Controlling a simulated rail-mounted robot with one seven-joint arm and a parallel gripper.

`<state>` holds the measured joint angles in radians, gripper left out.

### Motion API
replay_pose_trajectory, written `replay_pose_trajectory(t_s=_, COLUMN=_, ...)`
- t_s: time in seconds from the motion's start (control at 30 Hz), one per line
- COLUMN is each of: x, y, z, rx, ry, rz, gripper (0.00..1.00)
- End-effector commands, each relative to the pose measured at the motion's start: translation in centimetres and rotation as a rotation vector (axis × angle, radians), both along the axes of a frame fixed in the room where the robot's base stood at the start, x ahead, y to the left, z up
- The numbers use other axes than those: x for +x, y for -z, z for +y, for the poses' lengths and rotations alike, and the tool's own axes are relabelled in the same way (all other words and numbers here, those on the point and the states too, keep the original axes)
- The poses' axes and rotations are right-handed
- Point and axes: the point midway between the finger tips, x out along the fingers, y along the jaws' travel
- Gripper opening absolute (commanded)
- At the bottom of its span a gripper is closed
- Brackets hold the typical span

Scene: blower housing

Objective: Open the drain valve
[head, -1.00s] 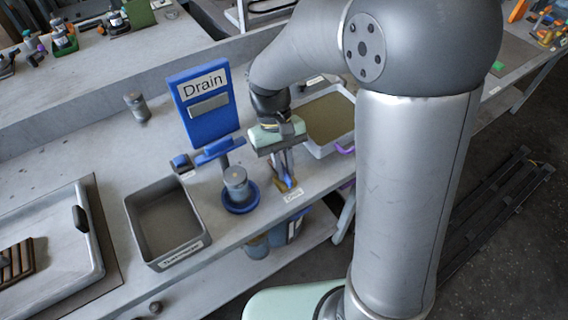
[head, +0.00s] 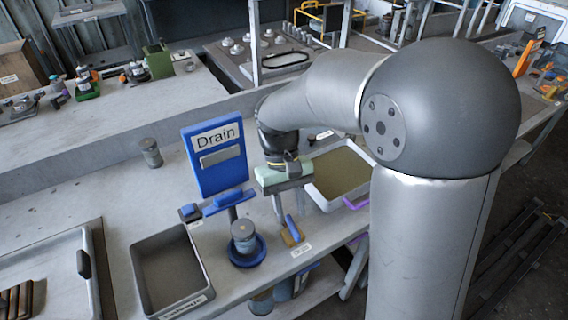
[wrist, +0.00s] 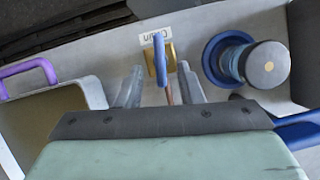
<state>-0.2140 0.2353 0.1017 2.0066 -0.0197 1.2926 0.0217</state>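The drain valve has a blue lever (head: 292,228) on a brass-coloured base (head: 290,238), beside a small "Drain" label (head: 301,250) at the bench's front edge. In the wrist view the blue lever (wrist: 160,58) stands over the brass base (wrist: 172,58). My gripper (head: 279,209) points down just above and behind the valve. In the wrist view my gripper (wrist: 160,88) is open, its two grey fingers apart. The lever appears in line with the gap between them, and the fingers look clear of it. Whether the lever reaches between the fingertips is unclear.
A blue-ringed post with a grey cap (head: 244,235) stands close left of the valve. A tall blue "Drain" sign (head: 216,160) is behind it. A grey tray with a purple handle (head: 357,201) is at right. An empty dark bin (head: 172,270) is at left.

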Motion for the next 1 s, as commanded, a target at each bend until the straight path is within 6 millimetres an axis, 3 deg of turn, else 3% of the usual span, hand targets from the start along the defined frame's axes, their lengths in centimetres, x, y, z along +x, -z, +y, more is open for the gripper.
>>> replay_pose_trajectory(t_s=0.3, x=3.0, y=-7.4, z=0.9, rx=0.002, ry=0.0, rz=-0.005, gripper=0.34)
replay_pose_trajectory(t_s=0.5, x=4.4, y=-11.0, z=1.4, rx=0.001, ry=0.0, rz=-0.003, gripper=0.34)
replay_pose_trajectory(t_s=0.7, x=5.1, y=-12.8, z=1.6, rx=0.001, ry=-0.001, rz=-0.001, gripper=0.34)
replay_pose_trajectory(t_s=1.0, x=5.1, y=-13.0, z=1.6, rx=0.0, ry=0.0, rz=0.0, gripper=0.34)
